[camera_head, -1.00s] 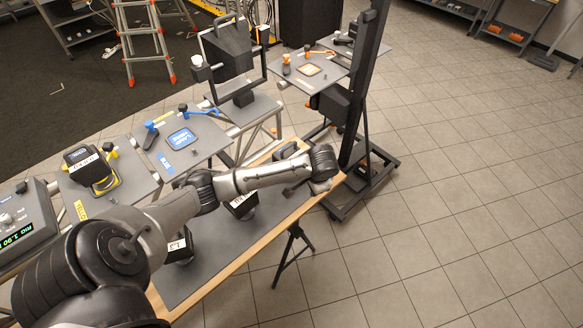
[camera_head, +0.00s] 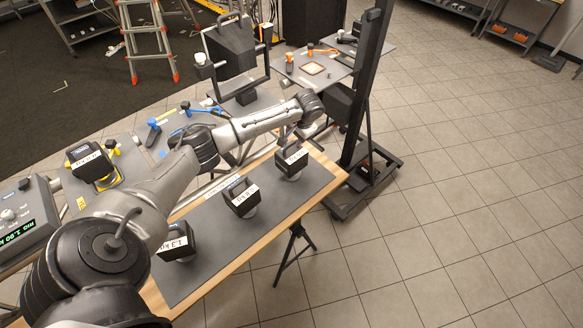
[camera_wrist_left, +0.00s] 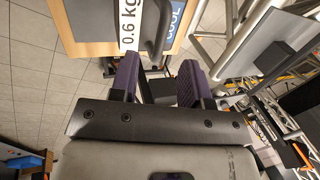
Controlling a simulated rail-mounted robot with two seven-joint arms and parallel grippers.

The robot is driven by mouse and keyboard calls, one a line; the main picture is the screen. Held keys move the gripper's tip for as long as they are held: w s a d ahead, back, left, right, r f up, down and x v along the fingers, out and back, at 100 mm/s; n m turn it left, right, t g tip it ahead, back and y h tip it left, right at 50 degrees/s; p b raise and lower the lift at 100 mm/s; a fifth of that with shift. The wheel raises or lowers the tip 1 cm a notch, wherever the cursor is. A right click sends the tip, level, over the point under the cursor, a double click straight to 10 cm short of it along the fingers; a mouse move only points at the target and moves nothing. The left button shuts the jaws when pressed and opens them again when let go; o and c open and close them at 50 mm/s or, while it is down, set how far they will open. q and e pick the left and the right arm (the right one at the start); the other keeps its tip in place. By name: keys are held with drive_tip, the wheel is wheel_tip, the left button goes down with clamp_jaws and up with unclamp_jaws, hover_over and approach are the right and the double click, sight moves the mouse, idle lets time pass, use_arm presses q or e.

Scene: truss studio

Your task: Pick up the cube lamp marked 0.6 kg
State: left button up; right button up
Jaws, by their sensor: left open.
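Three dark cube lamps stand in a row on a grey mat (camera_head: 217,228) on a wood-edged table. In the wrist view a white "0.6 kg" label (camera_wrist_left: 128,25) lies beside a dark curved handle (camera_wrist_left: 155,35), with the handle between and just ahead of the two purple-padded fingers of my left gripper (camera_wrist_left: 157,75). The gripper is open and holds nothing. In the head view the far lamp (camera_head: 291,163) stands below my left wrist; its label is too small to read surely. The near lamp (camera_head: 178,245) reads 1.3 kg; the middle lamp (camera_head: 242,200) is unclear.
A grey side table left of the mat holds a yellow-trimmed lamp (camera_head: 93,165) and a blue clamp. A scale (camera_head: 22,216) with a green readout is at far left. A black upright stand (camera_head: 362,90) rises just beyond the far lamp. The tiled floor at right is clear.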

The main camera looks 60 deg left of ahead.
sight(292, 143)
use_arm(q)
drive_tip(key=shift+x, duration=3)
drive_tip(key=shift+s+d, duration=0.1)
drive_tip(key=shift+s, duration=0.1)
drive_tip(key=shift+c, duration=0.4)
clamp_jaws()
drive_tip(key=shift+r, duration=0.1)
